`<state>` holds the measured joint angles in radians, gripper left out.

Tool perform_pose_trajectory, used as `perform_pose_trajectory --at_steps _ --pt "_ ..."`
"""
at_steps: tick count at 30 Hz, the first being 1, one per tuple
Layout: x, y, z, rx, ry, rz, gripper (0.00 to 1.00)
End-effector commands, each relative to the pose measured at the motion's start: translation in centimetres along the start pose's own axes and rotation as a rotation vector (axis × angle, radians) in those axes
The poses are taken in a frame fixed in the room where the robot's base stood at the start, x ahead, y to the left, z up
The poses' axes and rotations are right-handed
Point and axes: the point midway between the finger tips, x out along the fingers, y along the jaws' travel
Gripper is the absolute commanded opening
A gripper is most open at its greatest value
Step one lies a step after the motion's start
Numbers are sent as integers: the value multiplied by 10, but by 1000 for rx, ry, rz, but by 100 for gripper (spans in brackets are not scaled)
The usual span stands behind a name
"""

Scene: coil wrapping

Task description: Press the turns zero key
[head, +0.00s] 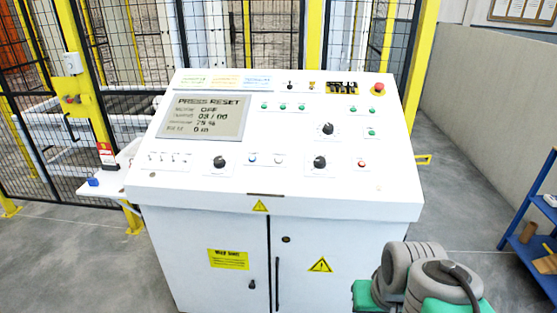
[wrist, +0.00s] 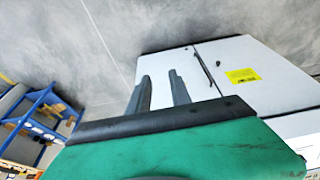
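The white control console (head: 300,205) stands in front of me in the head view. Its sloped top carries a display (head: 203,117) reading "PRESS RESET", with a line that looks like "03 / 00". A blue key (head: 252,157) and a pale key (head: 279,158) sit at the lower middle, and several green keys (head: 284,106) sit higher up. Labels are too small to read, so I cannot tell which is the turns zero key. My gripper (wrist: 160,80) has its two fingers apart and empty in the wrist view, with the console's cabinet doors beyond. The head view does not show it.
Black knobs (head: 328,128), a small red key (head: 361,162) and a red emergency button (head: 379,88) share the panel. A yellow-framed mesh fence (head: 105,50) stands behind. A blue shelf (head: 530,240) is at the right. Bare floor lies between console and shelf.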

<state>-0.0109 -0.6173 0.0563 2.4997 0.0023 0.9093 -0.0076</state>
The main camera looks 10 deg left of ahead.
Motion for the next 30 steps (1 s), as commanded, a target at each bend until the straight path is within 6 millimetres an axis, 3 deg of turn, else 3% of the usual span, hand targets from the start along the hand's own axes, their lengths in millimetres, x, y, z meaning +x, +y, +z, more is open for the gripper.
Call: perform_pose_trajectory --at_steps 9,30 --pt "0 0 0 0 0 0 0" --pt "0 0 0 0 0 0 0"
